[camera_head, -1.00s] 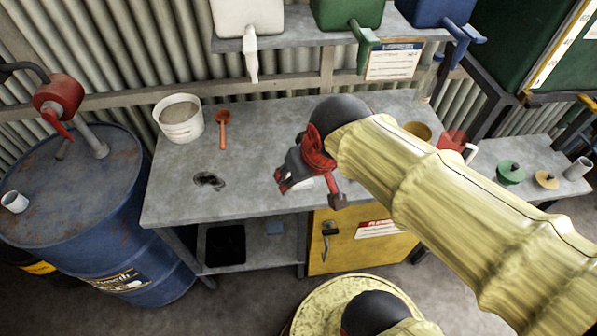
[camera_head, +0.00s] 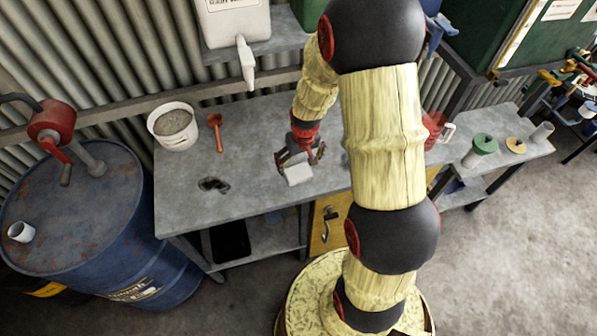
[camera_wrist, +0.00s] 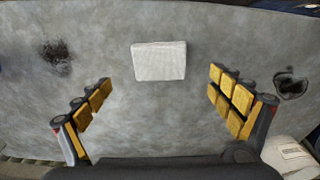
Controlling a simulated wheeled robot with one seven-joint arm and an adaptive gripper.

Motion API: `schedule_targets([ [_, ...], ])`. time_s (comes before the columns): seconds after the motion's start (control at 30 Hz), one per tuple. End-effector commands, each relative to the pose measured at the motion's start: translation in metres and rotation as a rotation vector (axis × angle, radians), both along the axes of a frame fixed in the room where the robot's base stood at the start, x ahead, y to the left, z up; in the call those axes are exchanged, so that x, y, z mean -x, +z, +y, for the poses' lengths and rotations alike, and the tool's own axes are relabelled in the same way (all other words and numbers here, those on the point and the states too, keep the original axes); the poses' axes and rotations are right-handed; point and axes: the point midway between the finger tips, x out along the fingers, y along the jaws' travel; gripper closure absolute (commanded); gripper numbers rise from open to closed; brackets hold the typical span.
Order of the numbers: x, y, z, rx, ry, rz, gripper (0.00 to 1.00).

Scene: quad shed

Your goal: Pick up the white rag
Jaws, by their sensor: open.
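The white rag (camera_head: 298,171) is a small folded square lying flat on the grey bench top (camera_head: 240,190). In the wrist view the rag (camera_wrist: 159,61) lies above the middle, centred between my fingers and a little beyond their tips. My gripper (camera_head: 301,160) is over the bench, close to the rag, with its fingers spread. In the wrist view my gripper (camera_wrist: 160,88) is open with yellow pads facing inward and nothing between them. I cannot tell its exact height above the bench.
A blue drum (camera_head: 75,225) stands left. A red mug (camera_head: 437,130) is right.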

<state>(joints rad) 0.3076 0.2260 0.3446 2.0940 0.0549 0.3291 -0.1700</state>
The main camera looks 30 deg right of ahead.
Motion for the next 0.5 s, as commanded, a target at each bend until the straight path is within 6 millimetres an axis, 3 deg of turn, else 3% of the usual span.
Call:
schedule_targets([
  [0.5, -0.009, -0.059, -0.002, -0.002, 0.000, 0.003, 0.07],
])
